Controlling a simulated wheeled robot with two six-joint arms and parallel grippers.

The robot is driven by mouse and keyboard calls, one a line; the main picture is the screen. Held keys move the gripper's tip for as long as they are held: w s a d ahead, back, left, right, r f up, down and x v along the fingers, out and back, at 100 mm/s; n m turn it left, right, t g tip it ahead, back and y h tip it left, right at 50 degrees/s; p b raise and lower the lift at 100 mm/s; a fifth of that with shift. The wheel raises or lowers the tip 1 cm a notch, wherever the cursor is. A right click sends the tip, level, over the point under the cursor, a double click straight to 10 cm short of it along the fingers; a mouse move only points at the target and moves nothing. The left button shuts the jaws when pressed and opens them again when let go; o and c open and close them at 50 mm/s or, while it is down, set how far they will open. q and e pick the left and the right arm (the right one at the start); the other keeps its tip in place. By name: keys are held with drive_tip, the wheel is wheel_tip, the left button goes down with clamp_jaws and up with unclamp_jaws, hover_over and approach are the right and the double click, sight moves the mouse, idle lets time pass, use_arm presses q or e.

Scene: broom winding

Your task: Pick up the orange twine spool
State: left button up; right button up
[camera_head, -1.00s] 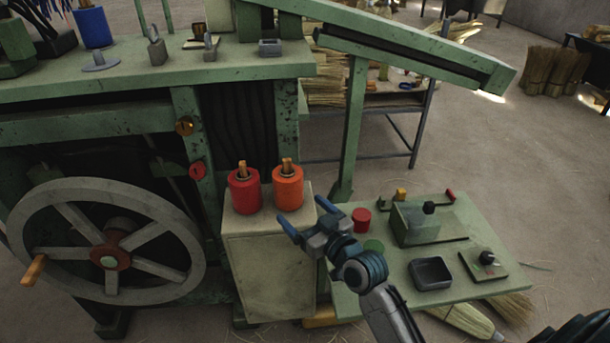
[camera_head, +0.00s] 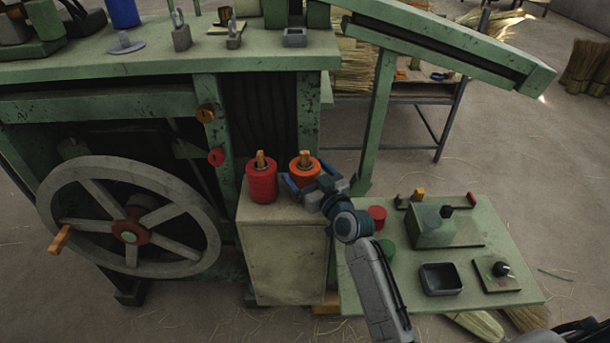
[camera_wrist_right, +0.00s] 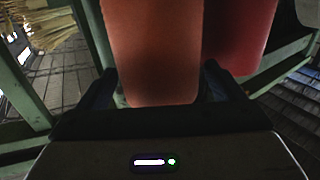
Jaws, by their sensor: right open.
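The orange twine spool (camera_head: 305,166) stands upright on top of a pale cabinet, beside a red spool (camera_head: 262,178) on its left. My right gripper (camera_head: 302,184) reaches in from the lower right and is open, with its blue fingers around the lower part of the orange spool. In the right wrist view the orange spool (camera_wrist_right: 152,50) stands between the two dark fingers, and the red spool (camera_wrist_right: 240,40) is close behind on the right. I cannot tell whether either finger touches the orange spool. My left gripper does not show.
The pale cabinet (camera_head: 285,255) stands against the green machine, with a large spoked wheel (camera_head: 130,215) at left. A low green table (camera_head: 410,295) at right holds a black tray (camera_head: 441,279), a small red cylinder (camera_head: 377,216) and a boxy device (camera_head: 432,225).

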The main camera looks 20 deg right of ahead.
drive_tip(key=shift+w+a+f, duration=0.1)
drive_tip(key=shift+w+a, duration=0.1)
drive_tip(key=shift+w, duration=0.45)
drive_tip(key=shift+d, duration=0.1)
drive_tip(key=c, duration=1.2)
